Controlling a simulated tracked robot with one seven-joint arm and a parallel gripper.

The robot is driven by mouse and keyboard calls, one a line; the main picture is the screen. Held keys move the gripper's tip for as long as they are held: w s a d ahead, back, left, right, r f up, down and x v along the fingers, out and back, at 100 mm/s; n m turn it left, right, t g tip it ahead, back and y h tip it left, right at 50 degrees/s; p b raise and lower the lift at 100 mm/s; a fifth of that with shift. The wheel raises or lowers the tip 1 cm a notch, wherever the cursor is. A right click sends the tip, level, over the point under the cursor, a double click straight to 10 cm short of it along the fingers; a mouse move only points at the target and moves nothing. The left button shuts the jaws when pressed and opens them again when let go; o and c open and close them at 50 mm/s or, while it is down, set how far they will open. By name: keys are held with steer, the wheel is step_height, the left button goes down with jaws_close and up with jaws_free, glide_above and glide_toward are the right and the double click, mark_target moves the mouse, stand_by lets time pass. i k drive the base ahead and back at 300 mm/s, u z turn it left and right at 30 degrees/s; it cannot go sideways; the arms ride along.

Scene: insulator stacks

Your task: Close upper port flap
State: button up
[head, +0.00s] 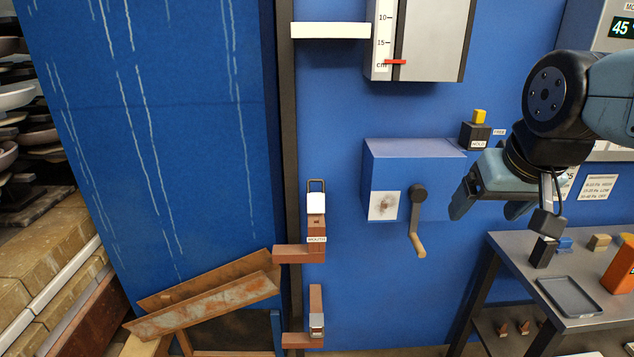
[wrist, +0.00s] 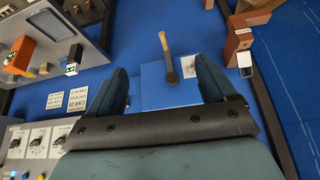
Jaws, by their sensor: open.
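No part in view is marked as the upper port flap. A rusty sloping plate with a raised lip (head: 205,295) sticks out at the foot of the tall blue panel (head: 150,120); I cannot tell if it is a flap. My gripper (head: 490,208) is open and empty, hanging to the right of a blue box with a crank (head: 417,220). In the wrist view my gripper (wrist: 162,72) has its fingers spread, with the crank handle (wrist: 166,50) and the blue box (wrist: 158,90) showing beyond and between them.
A brown bracket with a white-and-black latch (head: 316,215) is on the dark post, with a second bracket (head: 316,310) below. A grey table (head: 520,260) with a tray (head: 568,296) stands at right. Stacked dishes and blocks fill the left edge. A gauge box (head: 420,40) hangs above.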

mark_target(316, 201)
steer(key=k, duration=1.3)
steer(key=u, duration=0.2)
steer(key=i, duration=0.45)
steer(key=u, duration=1.05)
steer(key=i, duration=1.2)
steer(key=z, duration=0.05)
